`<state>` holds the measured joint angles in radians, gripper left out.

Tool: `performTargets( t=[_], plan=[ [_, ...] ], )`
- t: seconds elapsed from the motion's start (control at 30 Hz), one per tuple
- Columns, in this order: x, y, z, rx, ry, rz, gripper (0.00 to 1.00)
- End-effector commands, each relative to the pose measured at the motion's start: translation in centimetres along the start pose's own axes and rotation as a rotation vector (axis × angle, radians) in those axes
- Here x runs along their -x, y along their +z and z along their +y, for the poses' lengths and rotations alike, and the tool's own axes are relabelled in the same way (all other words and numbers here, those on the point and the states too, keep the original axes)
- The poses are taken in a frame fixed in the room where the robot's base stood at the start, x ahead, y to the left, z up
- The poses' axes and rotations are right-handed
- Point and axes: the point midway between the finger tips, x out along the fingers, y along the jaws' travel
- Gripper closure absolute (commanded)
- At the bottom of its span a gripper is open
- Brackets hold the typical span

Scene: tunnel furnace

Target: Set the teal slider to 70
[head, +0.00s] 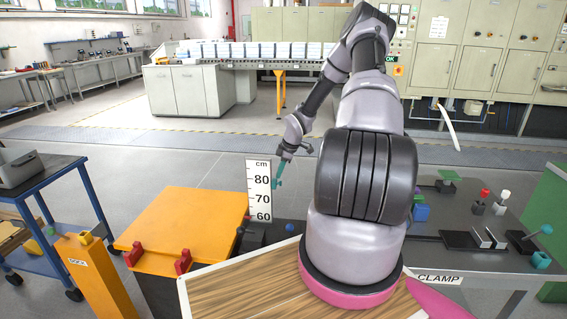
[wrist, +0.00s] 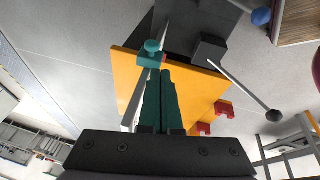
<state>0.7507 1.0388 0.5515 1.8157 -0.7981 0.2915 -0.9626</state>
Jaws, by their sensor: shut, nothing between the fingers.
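The teal slider (head: 279,183) is beside the white cm scale board (head: 260,212), at about the level of the 80 mark in the head view. In the wrist view the slider (wrist: 150,59) shows a round knob and a small red mark, on a thin upright rail. My gripper (head: 279,168) has teal fingers and points down just above the slider. In the wrist view my gripper (wrist: 161,74) is shut and empty, its fingertips right at the slider's body. I cannot tell whether they touch it. My arm hides part of the bench.
An orange cabinet (head: 178,225) with red brackets stands left of the scale. A dark block with a ball-ended lever (wrist: 240,88) is near the rail. A bench (head: 470,215) with clamps and small blocks is at right. A blue cart (head: 40,190) stands at far left.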

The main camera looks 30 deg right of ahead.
Motion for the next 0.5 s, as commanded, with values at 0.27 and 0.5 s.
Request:
performTargets(
  t=[0.27, 0.5],
  plan=[
    [-2.8, 0.9, 1.1, -0.001, 0.001, -0.001, 1.0],
    [-3.0, 1.0, 1.2, -0.001, 0.003, -0.001, 1.0]
  ],
)
